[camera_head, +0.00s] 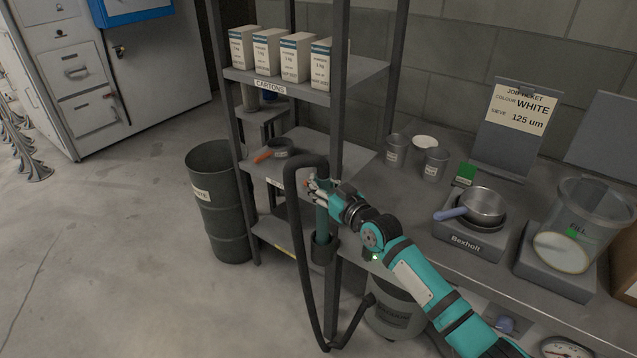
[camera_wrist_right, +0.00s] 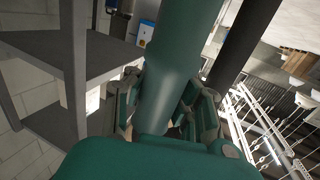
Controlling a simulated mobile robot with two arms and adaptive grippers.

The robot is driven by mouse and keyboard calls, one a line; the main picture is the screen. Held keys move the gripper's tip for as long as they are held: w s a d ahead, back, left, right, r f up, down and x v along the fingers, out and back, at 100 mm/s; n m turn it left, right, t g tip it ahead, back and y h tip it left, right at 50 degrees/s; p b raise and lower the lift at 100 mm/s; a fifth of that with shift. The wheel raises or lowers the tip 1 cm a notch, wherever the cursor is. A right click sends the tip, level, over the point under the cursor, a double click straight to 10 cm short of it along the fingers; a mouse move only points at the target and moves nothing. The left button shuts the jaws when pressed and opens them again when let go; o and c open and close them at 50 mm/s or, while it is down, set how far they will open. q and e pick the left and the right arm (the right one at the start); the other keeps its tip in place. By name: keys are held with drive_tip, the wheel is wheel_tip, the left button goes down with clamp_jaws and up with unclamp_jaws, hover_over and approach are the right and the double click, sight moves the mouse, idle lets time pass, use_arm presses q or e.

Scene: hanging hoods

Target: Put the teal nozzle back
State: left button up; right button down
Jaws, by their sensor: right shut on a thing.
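The teal nozzle (camera_head: 321,226) is upright beside the front post of the shelf rack. A black hose (camera_head: 291,215) loops over from its top. My right gripper (camera_head: 318,191) is shut around the nozzle's upper part. In the right wrist view the nozzle (camera_wrist_right: 172,65) runs between the gripper's fingers (camera_wrist_right: 165,112). A dark cup-shaped holder (camera_head: 323,252) is at the nozzle's lower end, by the post. The nozzle's tip is hidden, and I cannot tell whether it is inside the holder or just above it. My left gripper is out of view.
The hose runs down to a grey drum-like unit (camera_head: 393,318) under the bench. The shelf rack (camera_head: 300,92) holds cartons and an orange-handled pan (camera_head: 276,150). A bin (camera_head: 217,205) stands left. The bench (camera_head: 400,200) carries cups, a scale with a pan (camera_head: 485,207) and a clear tub (camera_head: 592,225).

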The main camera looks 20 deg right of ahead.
drive_tip(key=shift+f+b, duration=2.05)
drive_tip(key=shift+f, duration=0.45)
drive_tip(key=c, duration=1.2)
unclamp_jaws()
drive_tip(key=shift+o, duration=0.3)
drive_tip(key=shift+f, duration=0.1)
drive_tip(key=shift+s, duration=0.1)
drive_tip(key=v, duration=1.1)
drive_tip(key=shift+s, duration=0.4)
drive_tip(key=shift+d, duration=0.1)
